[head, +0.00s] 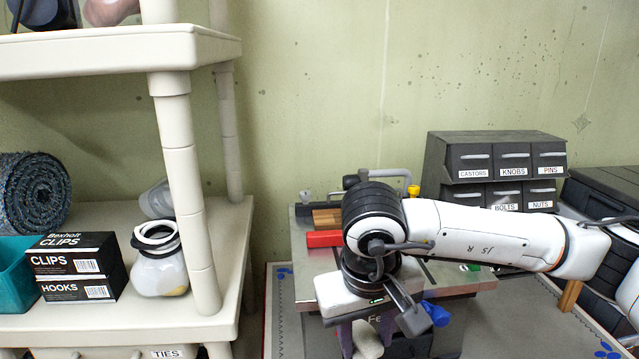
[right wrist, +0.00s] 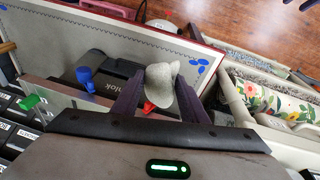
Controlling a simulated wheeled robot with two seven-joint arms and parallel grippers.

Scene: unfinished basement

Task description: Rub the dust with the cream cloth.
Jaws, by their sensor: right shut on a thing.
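The cream cloth (head: 368,343) is a small pale bundle low in the head view, below my right wrist. My right gripper (head: 362,336) is shut on it, with a dark purple finger on each side. In the right wrist view, the cloth (right wrist: 161,82) bulges out between the two fingers of my right gripper (right wrist: 162,88). I cannot tell whether the cloth touches anything below it. I cannot make out a clear patch of dust in either view. My left gripper is not in view.
A metal-topped machine table (head: 455,282) stands under and behind my right arm, with a red block (head: 323,239) on it. Grey labelled drawers (head: 494,171) stand behind. A cream shelf (head: 75,319) at left holds clip boxes (head: 78,267) and a jar (head: 159,267).

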